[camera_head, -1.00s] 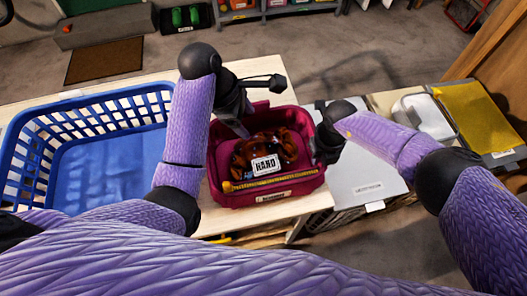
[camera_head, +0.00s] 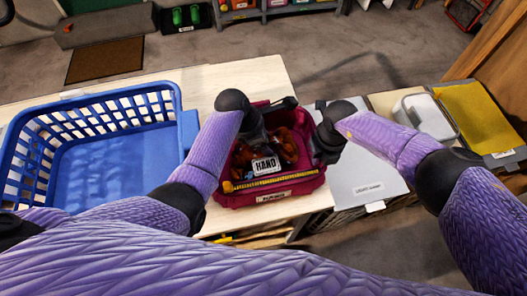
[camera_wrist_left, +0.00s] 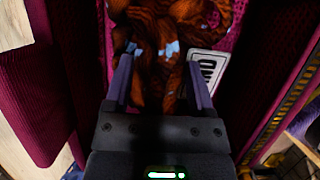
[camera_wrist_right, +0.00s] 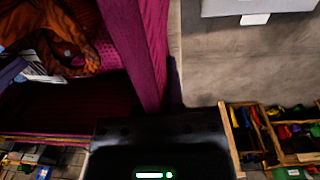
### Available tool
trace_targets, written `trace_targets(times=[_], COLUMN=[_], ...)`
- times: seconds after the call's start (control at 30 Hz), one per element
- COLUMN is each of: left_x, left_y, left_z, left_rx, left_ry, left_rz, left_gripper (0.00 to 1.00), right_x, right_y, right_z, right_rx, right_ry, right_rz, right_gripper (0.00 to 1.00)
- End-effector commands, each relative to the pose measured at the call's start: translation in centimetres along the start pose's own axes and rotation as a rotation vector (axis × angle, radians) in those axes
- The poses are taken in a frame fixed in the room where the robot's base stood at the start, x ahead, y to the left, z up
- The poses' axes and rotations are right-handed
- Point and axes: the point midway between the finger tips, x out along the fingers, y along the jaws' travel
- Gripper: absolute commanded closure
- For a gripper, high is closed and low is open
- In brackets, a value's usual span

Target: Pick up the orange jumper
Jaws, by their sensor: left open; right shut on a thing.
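The orange jumper (camera_head: 289,146), dark orange with pale patches, lies bunched in a magenta basket (camera_head: 303,183). A white card marked "HAND" (camera_head: 265,166) lies at its near side. My left gripper (camera_head: 264,138) is down inside the basket over the jumper and partly hides it. In the left wrist view its fingers (camera_wrist_left: 160,82) are apart, with orange knit (camera_wrist_left: 165,45) between and beyond them. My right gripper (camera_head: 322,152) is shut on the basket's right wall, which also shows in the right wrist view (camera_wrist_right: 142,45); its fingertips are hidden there.
A blue laundry basket (camera_head: 187,130) stands at the left on the pale wooden table (camera_head: 260,75). A grey lidded box (camera_head: 368,180) is right of the magenta basket, with a yellow cloth (camera_head: 475,115) further right. The table behind the basket is clear.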

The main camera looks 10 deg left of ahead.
Motion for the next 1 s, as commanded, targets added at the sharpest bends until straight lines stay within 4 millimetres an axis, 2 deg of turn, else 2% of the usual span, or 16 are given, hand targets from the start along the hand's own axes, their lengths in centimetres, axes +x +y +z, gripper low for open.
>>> trace_targets(times=[0.07, 0.1, 0.4, 0.43, 1.0], left_x=[-0.04, -0.04, -0.07, -0.07, -0.10], left_y=[0.01, 0.01, 0.02, 0.02, 0.04], left_z=[0.01, 0.01, 0.00, 0.00, -0.01], left_rx=[0.000, 0.000, 0.000, 0.000, 0.000], left_ry=[0.000, 0.000, 0.000, 0.000, 0.000], left_rz=[0.000, 0.000, 0.000, 0.000, 0.001], left_gripper=[0.29, 0.34, 0.97, 1.00, 1.00], right_x=[-0.03, -0.03, -0.03, -0.03, -0.03], right_y=[0.02, 0.02, 0.02, 0.02, 0.01], right_z=[0.03, 0.02, 0.02, 0.02, 0.02], right_rx=[0.000, 0.000, 0.000, 0.000, 0.000], right_ry=[-0.001, -0.001, -0.001, -0.001, 0.000], right_rz=[0.000, 0.001, 0.001, 0.001, 0.000], right_gripper=[1.00, 1.00, 1.00, 1.00, 1.00])
